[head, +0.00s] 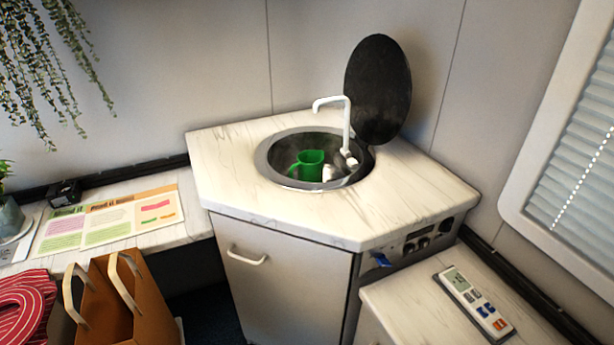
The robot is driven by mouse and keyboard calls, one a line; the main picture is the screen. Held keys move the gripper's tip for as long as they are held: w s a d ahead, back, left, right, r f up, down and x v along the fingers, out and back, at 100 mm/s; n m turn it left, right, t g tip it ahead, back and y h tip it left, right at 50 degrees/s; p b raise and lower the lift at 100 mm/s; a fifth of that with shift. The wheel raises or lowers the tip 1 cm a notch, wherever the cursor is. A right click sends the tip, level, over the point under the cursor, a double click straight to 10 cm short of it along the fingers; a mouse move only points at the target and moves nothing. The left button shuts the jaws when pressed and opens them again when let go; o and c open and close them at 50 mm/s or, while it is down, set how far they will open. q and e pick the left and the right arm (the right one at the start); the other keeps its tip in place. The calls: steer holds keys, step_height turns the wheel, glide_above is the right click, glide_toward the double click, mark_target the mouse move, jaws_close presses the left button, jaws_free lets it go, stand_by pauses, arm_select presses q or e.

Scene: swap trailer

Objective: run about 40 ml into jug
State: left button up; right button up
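A green jug (309,165) with a handle on its left stands inside the round sink (264,163) in the corner counter. The white tap (345,118) rises from the sink's right rim, and its spout points left, above the jug's area. I cannot see any water running or tell whether the jug holds water. A small white object (329,172) is in the sink just right of the jug; I cannot tell what it is. Neither of my grippers is in view.
A round black lid (378,88) stands upright behind the sink. The marble-look counter (400,205) is clear around it. A paper bag (125,300) and leaflets (110,220) are at the left. A remote-like device (473,303) lies on the lower right surface.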

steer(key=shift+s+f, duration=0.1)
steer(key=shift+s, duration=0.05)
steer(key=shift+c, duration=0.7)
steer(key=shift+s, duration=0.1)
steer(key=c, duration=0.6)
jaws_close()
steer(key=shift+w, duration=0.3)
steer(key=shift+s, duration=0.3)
